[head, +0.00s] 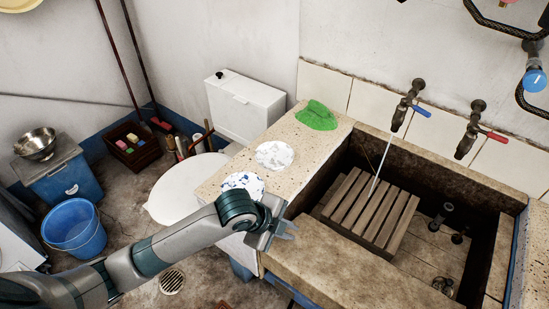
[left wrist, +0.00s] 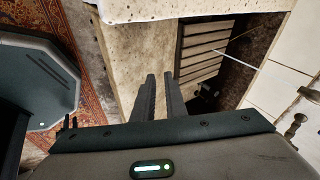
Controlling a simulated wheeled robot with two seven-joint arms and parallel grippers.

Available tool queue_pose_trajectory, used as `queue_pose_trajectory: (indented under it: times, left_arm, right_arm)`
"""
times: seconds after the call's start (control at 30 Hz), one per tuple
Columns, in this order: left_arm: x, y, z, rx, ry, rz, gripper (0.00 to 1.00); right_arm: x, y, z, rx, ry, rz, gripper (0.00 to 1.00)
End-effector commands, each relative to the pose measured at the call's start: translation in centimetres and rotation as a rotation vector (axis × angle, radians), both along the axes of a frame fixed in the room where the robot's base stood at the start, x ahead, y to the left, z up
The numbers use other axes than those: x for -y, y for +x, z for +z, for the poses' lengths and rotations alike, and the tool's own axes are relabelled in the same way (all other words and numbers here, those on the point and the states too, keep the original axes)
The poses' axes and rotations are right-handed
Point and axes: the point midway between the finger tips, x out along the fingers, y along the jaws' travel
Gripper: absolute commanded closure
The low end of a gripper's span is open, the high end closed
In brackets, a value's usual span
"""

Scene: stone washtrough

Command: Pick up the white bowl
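Two round white pieces sit on the speckled stone ledge in the head view. The farther one (head: 275,154) is white with greyish patches. The nearer one (head: 242,184) is white with blue marks and is partly hidden by my left arm. I cannot tell for sure which is the white bowl. My left gripper (head: 290,230) is over the ledge's near part, to the right of and nearer than both pieces. Its fingers also show in the left wrist view (left wrist: 159,97), a little apart with nothing between them. My right gripper is not in view.
A green cloth-like thing (head: 316,115) lies at the ledge's back. The sunken trough with a slatted wooden rack (head: 370,208) is to the right, under two taps (head: 405,104). A toilet (head: 183,190), blue bucket (head: 75,228) and metal bowl (head: 36,145) are left.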

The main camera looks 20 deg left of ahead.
Motion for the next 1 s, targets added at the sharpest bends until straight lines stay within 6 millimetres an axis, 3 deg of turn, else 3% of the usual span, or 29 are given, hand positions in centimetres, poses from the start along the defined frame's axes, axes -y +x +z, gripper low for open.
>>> queue_pose_trajectory:
  times: [0.03,0.27,0.6,0.8,1.0]
  left_arm:
    - [-0.6,1.6,0.7,0.033,0.044,-0.064,0.88]
    - [-3.8,6.7,3.1,0.133,0.231,-0.34,0.88]
    - [-12.8,14.1,8.9,0.225,0.493,-0.62,0.88]
    - [-18.0,16.8,12.4,0.252,0.591,-0.704,0.88]
    - [-20.4,17.8,14.1,0.261,0.631,-0.738,0.88]
  right_arm:
    - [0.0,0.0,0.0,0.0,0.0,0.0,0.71]
    - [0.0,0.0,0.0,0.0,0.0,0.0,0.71]
    - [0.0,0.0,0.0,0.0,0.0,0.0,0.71]
    - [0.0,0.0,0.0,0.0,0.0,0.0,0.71]
    - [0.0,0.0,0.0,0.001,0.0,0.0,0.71]
